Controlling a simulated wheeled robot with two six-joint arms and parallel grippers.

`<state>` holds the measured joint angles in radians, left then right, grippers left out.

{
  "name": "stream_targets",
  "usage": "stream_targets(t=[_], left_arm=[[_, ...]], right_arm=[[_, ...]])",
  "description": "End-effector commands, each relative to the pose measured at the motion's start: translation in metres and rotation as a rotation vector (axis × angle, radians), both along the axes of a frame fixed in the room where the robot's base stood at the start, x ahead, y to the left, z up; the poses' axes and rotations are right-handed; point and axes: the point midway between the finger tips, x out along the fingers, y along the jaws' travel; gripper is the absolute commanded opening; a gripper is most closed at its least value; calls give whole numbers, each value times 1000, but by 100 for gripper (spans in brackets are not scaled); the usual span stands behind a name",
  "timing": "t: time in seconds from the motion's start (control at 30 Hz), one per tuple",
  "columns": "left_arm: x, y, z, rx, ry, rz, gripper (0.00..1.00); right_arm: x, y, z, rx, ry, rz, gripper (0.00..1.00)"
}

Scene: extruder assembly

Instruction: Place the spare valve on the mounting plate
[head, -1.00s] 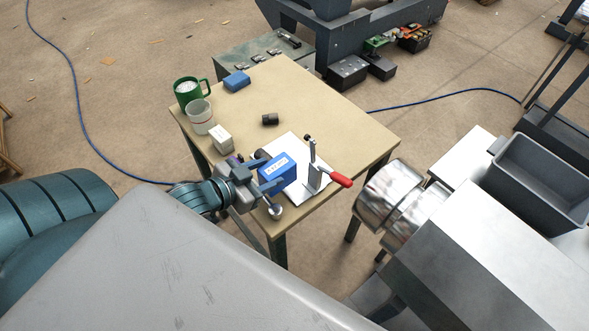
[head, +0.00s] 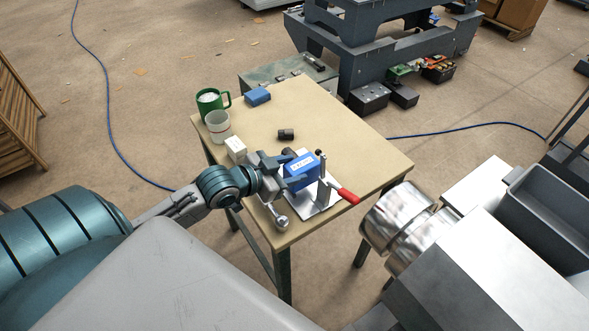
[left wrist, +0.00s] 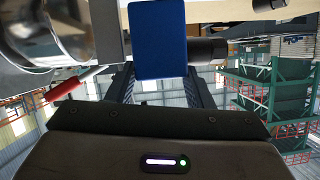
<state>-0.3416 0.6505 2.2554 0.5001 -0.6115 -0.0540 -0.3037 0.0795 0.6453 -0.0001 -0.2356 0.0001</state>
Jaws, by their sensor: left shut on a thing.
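The spare valve, a blue block with a white label (head: 303,173), is held by my left gripper (head: 284,174). A dark cylinder end shows behind the block. In the left wrist view the blue block (left wrist: 158,40) sits between the two fingers, with a black cylinder (left wrist: 207,50) at its right. The mounting plate looks to be the white plate (head: 331,205) on the table, partly hidden by the valve and a clamp. The valve overlaps the plate's left part in the head view; I cannot tell whether they touch. My right gripper is not in view.
A small white box (head: 236,149), a clear cup (head: 217,126), a green mug (head: 209,101), a blue block (head: 257,96) and a black cylinder (head: 286,134) are on the table. Shiny metal cylinders (head: 398,220) stand right.

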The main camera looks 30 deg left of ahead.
Motion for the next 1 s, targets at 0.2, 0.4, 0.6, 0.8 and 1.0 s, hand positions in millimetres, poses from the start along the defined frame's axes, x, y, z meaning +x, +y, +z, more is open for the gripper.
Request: stream_targets(t=[0.2,0.4,0.6,0.8,1.0], left_arm=[[23,6,-1,0,-2,1,0],[32,8,-8,-4,1,1,0],[32,8,-31,-3,0,1,0],[32,8,-38,-1,-2,0,0],[32,8,-39,0,-2,-1,0]], right_arm=[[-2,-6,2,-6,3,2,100],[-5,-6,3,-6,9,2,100],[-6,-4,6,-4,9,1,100],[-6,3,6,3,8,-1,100],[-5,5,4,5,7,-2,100]])
